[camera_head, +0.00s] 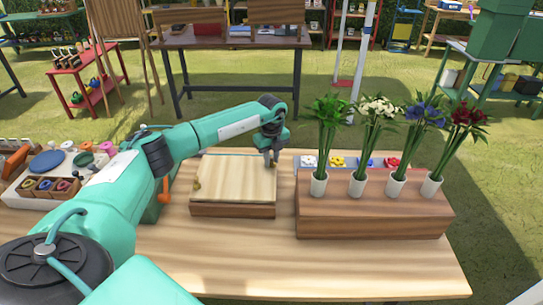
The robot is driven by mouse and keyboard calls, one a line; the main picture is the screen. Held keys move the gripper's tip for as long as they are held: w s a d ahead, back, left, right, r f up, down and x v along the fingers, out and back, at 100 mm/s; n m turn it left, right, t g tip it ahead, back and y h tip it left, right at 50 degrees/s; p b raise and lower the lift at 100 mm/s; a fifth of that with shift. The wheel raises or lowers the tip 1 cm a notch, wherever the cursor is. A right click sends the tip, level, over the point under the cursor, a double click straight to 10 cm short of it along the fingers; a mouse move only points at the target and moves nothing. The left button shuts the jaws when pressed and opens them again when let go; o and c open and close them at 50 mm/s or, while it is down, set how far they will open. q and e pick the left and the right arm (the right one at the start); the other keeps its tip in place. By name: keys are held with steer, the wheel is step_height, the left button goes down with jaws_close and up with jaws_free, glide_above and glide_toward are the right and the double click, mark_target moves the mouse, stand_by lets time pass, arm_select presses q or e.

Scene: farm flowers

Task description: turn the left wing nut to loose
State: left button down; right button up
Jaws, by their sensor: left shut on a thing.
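A flower press with a pale wooden board (236,178) on a darker wooden base lies on the table. A small brass-coloured wing nut (197,184) shows at the board's left edge, with no gripper near it. My left gripper (272,162) points down at the board's right edge, towards the back. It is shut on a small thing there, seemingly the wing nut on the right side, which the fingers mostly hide. My right gripper is not in view.
A wooden stand (372,214) on the right holds several white vases of flowers, with coloured blooms lying behind them. A tray of tools and pots (45,190) is at the left. The table front (300,278) is clear.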

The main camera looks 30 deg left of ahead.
arm_select(q)
steer(key=shift+r+n, duration=0.2)
steer(key=shift+n, duration=0.3)
steer(key=shift+n+p, duration=0.3)
steer(key=shift+n, duration=0.2)
steer(key=n+p, duration=0.1)
steer(key=n, duration=0.2)
steer(key=shift+w+n+p, duration=0.1)
steer(key=shift+n+p, duration=0.2)
steer(key=n+p, duration=0.1)
steer(key=n, duration=0.2)
steer(key=shift+a+n+p, duration=0.1)
steer(key=shift+n+p, duration=0.65)
steer(key=shift+n, duration=0.65)
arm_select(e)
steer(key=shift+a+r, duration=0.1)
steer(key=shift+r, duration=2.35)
arm_select(q)
steer(key=shift+f, duration=0.1)
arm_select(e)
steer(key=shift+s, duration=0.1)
arm_select(q)
steer(key=c, duration=1.3)
jaws_free()
steer(key=shift+o, duration=0.2)
